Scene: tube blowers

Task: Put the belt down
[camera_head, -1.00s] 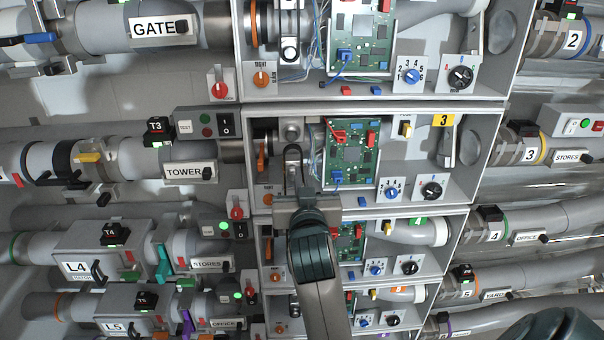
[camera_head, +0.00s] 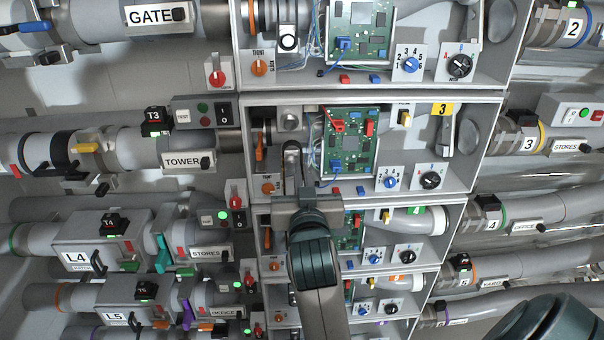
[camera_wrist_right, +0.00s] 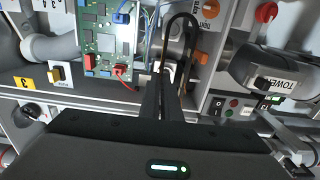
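The belt (camera_head: 291,148) is a narrow dark loop at the left side of bay 3, just below the silver pulley (camera_head: 290,122). In the right wrist view the belt (camera_wrist_right: 182,20) arches up beyond the fingertips, its sides running down to them. My right gripper (camera_head: 301,188) reaches up into the bay's lower left. In the right wrist view its dark fingers (camera_wrist_right: 165,82) are close together, apparently pinching the belt's near end. The exact grip is partly hidden. I cannot tell whether the belt touches the pulley. My left gripper is not in view.
Right of the belt is a green circuit board (camera_head: 349,143) with thin blue wires beside it. The bay's grey walls (camera_head: 487,125) and shelf edges surround the gripper closely. Grey pipes run on both sides.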

